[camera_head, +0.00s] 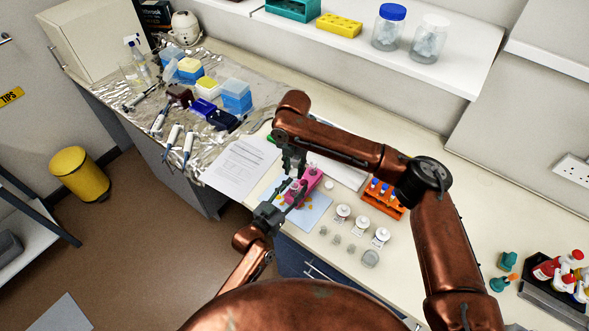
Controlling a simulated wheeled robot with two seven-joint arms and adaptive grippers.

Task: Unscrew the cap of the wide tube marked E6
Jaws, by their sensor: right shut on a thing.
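Several wide tubes with white caps stand on the bench; one is the capped tube (342,211), with another (361,221) and a third (381,236) to its right. The E6 marking is too small to read on any of them. A pink rack (309,181) stands on a pale blue mat (312,211). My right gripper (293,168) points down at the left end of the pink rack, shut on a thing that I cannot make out. My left gripper (291,198) reaches in low beside the front of the rack; its finger opening is unclear.
An orange rack (384,199) with blue-capped tubes stands behind the white-capped tubes. A paper sheet (240,165) lies left of the mat. Pipettes and tip boxes (236,95) fill the foil-covered bench at left. Dropper bottles (560,268) stand at far right.

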